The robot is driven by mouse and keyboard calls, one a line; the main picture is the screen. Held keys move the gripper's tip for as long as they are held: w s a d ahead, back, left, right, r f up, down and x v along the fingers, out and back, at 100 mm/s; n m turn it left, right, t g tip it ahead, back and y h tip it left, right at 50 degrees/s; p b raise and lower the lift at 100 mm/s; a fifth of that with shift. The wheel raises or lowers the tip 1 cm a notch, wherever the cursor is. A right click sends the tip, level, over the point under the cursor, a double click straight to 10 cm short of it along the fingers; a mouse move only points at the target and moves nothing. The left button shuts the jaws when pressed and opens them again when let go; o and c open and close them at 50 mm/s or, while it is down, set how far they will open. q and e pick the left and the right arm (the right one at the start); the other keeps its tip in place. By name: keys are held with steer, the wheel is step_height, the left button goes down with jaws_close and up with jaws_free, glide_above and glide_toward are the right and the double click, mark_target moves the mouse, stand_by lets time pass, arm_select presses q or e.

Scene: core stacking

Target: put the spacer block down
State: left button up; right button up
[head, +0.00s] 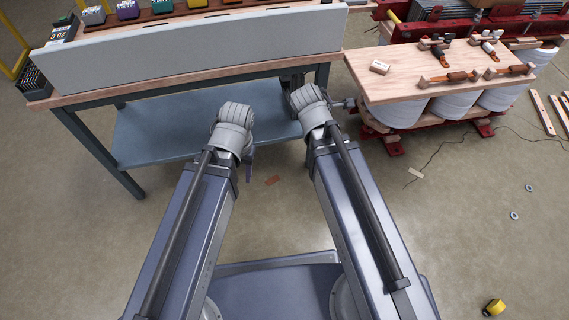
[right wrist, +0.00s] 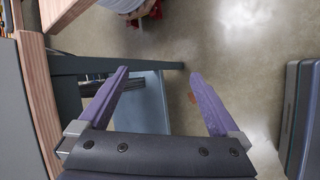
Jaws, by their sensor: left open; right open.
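A small pale wooden block (head: 380,67) with dark marks, which looks like the spacer block, lies on the light wooden board (head: 410,85) at the right. No gripper touches it. My left gripper (head: 250,164) is mostly hidden behind its wrist, below the front edge of the workbench; it is open, and I see nothing held. My right gripper (right wrist: 159,76) is open and empty in the right wrist view, its two purple fingers wide apart over the floor and the bench's lower shelf. The block does not show in that view.
The workbench (head: 190,85) has a grey upright panel (head: 190,50) and a blue lower shelf (head: 190,132). Clamps (head: 450,78) with wooden handles lie on the board, above white rolls (head: 395,112). A yellow object (head: 493,307), rings and a cable lie on the floor.

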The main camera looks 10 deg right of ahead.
steer(key=s+a+f+m+g+y, duration=0.2)
steer(key=s+a+f+m, duration=0.1)
steer(key=s+a+m, duration=0.2)
steer(key=a, duration=0.2)
steer(key=shift+s+a+g, duration=0.3)
steer(key=shift+s+a, duration=0.05)
steer(key=s+a+m+g, duration=0.1)
steer(key=s+a+m, duration=0.1)
steer(key=s+a+f+m+g+y, duration=0.1)
steer(key=s+a+m, duration=0.1)
steer(key=s+a, duration=0.1)
steer(key=s+a+m+g+y, duration=0.1)
steer(key=s+a+m, duration=0.1)
steer(key=s, duration=0.1)
steer(key=shift+a+f, duration=0.2)
steer(key=shift+a, duration=0.15)
steer(key=shift+w, duration=0.1)
